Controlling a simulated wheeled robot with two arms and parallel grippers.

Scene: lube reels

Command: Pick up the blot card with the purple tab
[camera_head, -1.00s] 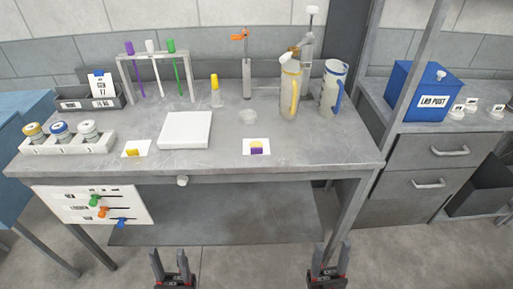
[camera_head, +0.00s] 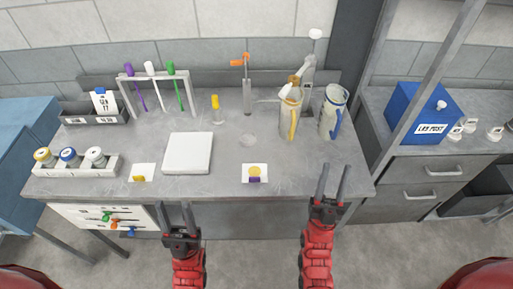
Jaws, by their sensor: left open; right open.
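The blot card with the purple tab (camera_head: 255,173) lies flat on the workbench near its front edge, right of centre. It is white with a yellowish spot and a purple tab on its front side. A second white card with a yellow tab (camera_head: 142,173) lies further left. My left gripper (camera_head: 175,217) is open and empty in front of the bench edge, left of the purple-tab card. My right gripper (camera_head: 333,182) is open and empty at the front edge of the bench, to the right of the purple-tab card and apart from it.
A white square pad (camera_head: 188,153) lies between the cards. A clear dish (camera_head: 247,140) sits behind the purple-tab card. Two jugs (camera_head: 290,115) (camera_head: 333,112) stand at the back right. A rack of capped vials (camera_head: 77,165) is at left. The bench around the purple-tab card is clear.

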